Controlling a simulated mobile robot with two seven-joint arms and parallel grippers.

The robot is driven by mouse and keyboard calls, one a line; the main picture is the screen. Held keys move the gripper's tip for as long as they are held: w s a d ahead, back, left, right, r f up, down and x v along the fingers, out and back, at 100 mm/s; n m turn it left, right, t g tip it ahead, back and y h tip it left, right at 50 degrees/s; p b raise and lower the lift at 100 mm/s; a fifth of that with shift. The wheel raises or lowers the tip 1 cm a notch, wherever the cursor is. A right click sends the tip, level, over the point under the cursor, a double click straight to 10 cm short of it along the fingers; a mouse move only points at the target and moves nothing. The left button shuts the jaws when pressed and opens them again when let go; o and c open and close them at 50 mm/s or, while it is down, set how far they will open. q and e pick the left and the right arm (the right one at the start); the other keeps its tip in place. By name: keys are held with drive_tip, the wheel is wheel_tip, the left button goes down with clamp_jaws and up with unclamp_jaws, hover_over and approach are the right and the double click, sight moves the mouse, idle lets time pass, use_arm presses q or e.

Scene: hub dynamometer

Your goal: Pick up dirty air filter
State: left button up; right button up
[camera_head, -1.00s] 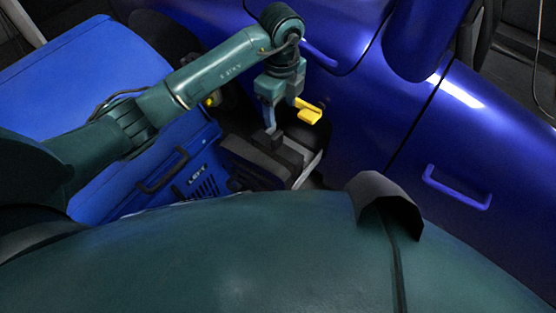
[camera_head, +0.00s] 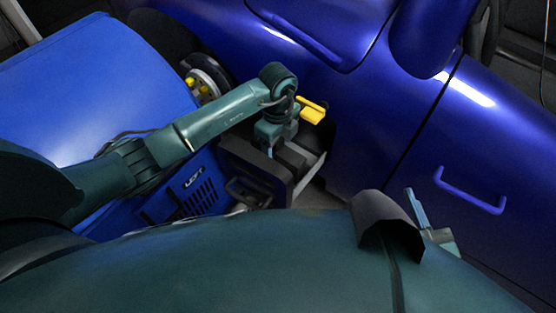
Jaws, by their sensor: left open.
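My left gripper (camera_head: 268,147) points down over a dark box-like housing (camera_head: 262,170) between the blue machine and the blue car. Its fingertips are largely hidden by its own wrist and the housing, and I see nothing held. I cannot clearly pick out the dirty air filter; a dark block (camera_head: 292,157) lies in the housing just beside the gripper, and I cannot tell what it is. A yellow handle-like part (camera_head: 312,109) sticks out beside my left wrist. Part of my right gripper (camera_head: 428,218) shows at lower right, mostly hidden behind my body; its jaw state is unclear.
The blue machine (camera_head: 95,85) marked "LEFT" stands at left, with a black handle on its front. A wheel hub (camera_head: 205,84) with yellow parts sits behind my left arm. The blue car (camera_head: 400,110) with a door handle (camera_head: 470,190) bounds the right side.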

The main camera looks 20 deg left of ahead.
use_arm(q)
drive_tip(key=shift+f, duration=0.2)
drive_tip(key=shift+c, duration=0.5)
clamp_jaws()
